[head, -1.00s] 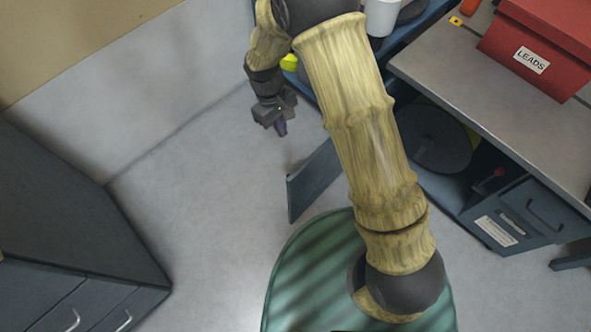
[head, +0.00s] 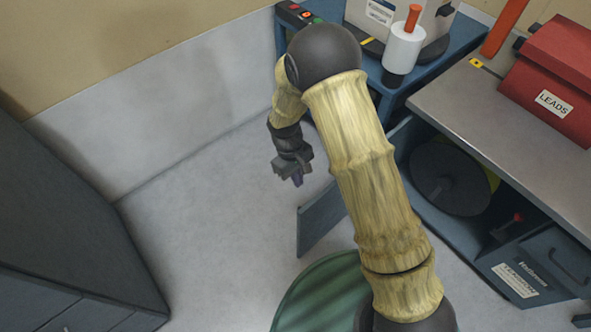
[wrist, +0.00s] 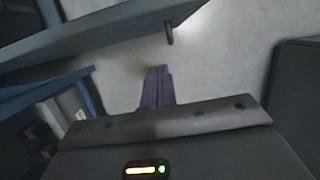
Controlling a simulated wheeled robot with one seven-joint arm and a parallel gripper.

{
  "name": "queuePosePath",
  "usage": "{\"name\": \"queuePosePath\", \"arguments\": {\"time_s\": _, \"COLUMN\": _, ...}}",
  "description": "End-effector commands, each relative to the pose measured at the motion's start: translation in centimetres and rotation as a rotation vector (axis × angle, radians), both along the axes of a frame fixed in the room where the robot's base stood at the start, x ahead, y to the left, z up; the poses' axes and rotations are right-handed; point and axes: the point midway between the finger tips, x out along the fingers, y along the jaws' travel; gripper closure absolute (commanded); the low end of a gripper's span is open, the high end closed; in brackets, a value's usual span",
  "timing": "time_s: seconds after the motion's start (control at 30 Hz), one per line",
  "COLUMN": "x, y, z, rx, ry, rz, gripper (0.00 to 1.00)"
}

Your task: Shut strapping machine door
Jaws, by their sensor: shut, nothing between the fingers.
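The door (head: 322,222) is a blue-grey panel standing open, swung out from the low blue machine over the floor. My arm hides its hinge side. Inside the open machine is a large dark reel (head: 450,178). My gripper (head: 298,178) is shut and empty, pointing down, above and slightly left of the door's free edge and apart from it in the picture. In the wrist view its purple fingers (wrist: 157,86) are together. A grey panel, seemingly the door (wrist: 110,32), crosses the top left there, with a short dark peg (wrist: 169,32) at its edge.
A grey benchtop (head: 455,105) above the machine carries a red LEADS box (head: 550,75). A blue table (head: 390,75) with a white bottle (head: 403,50) stands behind. A dark cabinet (head: 60,230) is at left. The floor (head: 215,200) between is clear.

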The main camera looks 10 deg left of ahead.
Motion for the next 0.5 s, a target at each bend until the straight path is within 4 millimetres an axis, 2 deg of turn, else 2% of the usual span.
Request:
{"name": "queuePosePath", "arguments": {"time_s": 0.03, "x": -0.2, "y": -0.3, "z": -1.2, "rx": -0.003, "ry": 0.003, "rz": 0.0, "gripper": 1.0}}
{"name": "queuePosePath", "arguments": {"time_s": 0.17, "x": -0.6, "y": -0.6, "z": -3.4, "rx": -0.002, "ry": 0.003, "rz": 0.001, "gripper": 1.0}}
{"name": "queuePosePath", "arguments": {"time_s": 0.33, "x": -2.0, "y": -2.7, "z": -3.0, "rx": -0.001, "ry": 0.001, "rz": -0.003, "gripper": 1.0}}
{"name": "queuePosePath", "arguments": {"time_s": 0.5, "x": -2.7, "y": -3.8, "z": -2.9, "rx": 0.0, "ry": 0.0, "rz": -0.003, "gripper": 1.0}}
